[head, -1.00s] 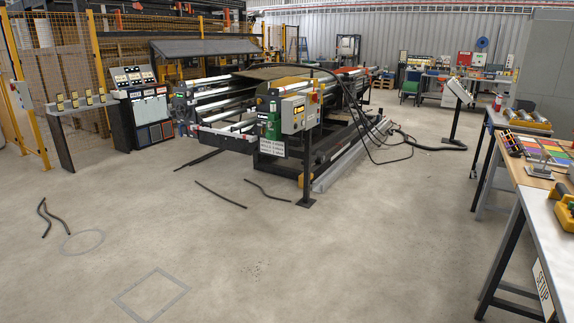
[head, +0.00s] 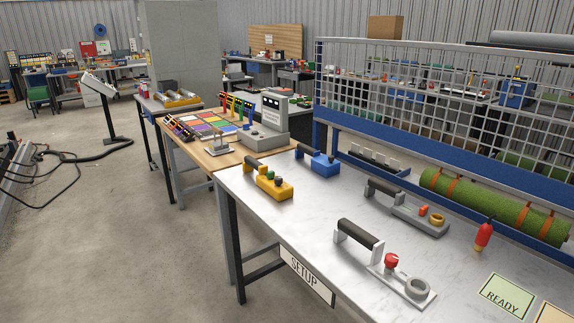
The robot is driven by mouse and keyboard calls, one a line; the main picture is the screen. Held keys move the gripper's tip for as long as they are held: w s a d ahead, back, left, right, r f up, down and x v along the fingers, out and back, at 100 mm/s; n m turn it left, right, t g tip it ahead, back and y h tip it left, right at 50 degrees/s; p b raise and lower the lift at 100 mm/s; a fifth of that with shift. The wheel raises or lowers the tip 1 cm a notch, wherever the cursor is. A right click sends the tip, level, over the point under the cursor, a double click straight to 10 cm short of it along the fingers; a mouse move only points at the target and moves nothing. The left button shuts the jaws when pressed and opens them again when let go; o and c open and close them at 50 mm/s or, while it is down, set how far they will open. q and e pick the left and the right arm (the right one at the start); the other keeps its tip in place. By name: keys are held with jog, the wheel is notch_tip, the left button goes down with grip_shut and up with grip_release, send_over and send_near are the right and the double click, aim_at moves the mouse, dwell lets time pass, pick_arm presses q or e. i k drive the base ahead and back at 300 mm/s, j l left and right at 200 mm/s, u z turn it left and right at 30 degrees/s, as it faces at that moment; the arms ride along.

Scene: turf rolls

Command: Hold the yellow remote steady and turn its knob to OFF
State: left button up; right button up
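The yellow remote (head: 272,184) lies near the far left corner of the grey setup table (head: 257,218). It has a dark handle at its far left end. Small round dark and green parts show on its top; I cannot tell which is the knob or where it points. Neither of my grippers is in view, and nothing touches the remote.
A blue remote (head: 318,161), a grey remote with orange and yellow parts (head: 420,216) and a grey device with a red button (head: 404,284) share the table. Open floor (head: 120,255) is left.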

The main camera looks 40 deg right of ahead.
aim_at(278, 179)
jog(key=i+z, duration=0.4)
jog(key=i+j+z, duration=0.35)
jog(key=i, duration=0.2)
jog(key=i+j+z, duration=0.25)
jog(key=i+z, duration=0.15)
jog(key=i+j+z, duration=0.8)
jog(key=j+z, duration=0.2)
jog(key=i+j+z, duration=0.15)
jog(key=j+z, duration=0.15)
jog(key=i+j+z, duration=0.1)
jog(key=j+z, duration=0.55)
jog(key=i+j, duration=0.05)
jog(key=j, duration=0.05)
